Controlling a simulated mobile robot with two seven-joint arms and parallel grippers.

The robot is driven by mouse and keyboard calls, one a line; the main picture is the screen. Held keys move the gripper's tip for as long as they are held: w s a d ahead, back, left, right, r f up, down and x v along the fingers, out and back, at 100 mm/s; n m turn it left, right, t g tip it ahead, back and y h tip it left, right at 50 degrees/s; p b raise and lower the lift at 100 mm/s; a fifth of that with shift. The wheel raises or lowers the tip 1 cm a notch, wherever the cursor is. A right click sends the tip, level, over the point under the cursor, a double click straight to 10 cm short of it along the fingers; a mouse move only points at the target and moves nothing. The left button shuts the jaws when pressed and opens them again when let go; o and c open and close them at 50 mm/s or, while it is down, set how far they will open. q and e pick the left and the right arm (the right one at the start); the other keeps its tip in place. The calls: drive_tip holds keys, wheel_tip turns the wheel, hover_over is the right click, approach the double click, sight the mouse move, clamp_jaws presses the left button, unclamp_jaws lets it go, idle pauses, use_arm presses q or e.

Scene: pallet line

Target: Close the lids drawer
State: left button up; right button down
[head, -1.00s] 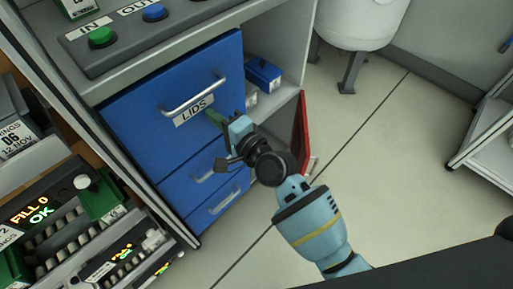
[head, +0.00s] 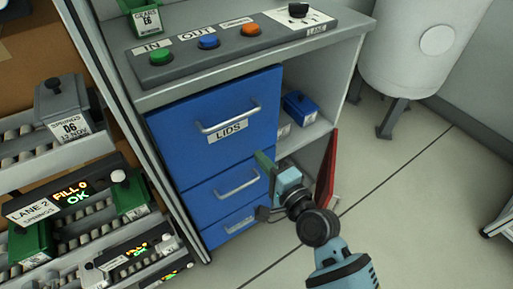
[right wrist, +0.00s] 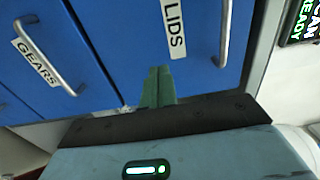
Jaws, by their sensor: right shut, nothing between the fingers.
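The lids drawer (head: 240,125) is the top blue drawer of the grey cabinet, with a silver handle (head: 230,120) and a LIDS label. Its front looks about flush with the drawers below; I cannot rule out a small gap. It also shows in the right wrist view (right wrist: 203,70). My right gripper (head: 264,162) is shut and empty, by the lower right corner of the drawer front. In the right wrist view its green fingertips (right wrist: 157,72) point at the drawer front, away from the handle; contact is unclear. My left gripper is not in view.
Two more blue drawers (head: 205,205) sit below. A red panel (head: 327,170) stands out at the cabinet's right, near my right arm. A blue bin (head: 300,106) is on the open shelf. Conveyor lanes (head: 70,200) are at left. Floor at right is mostly clear.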

drive_tip(key=v, duration=0.6)
drive_tip(key=shift+s+p, duration=0.25)
drive_tip(key=shift+p, duration=0.05)
drive_tip(key=shift+d+f, duration=0.15)
drive_tip(key=shift+d, duration=0.05)
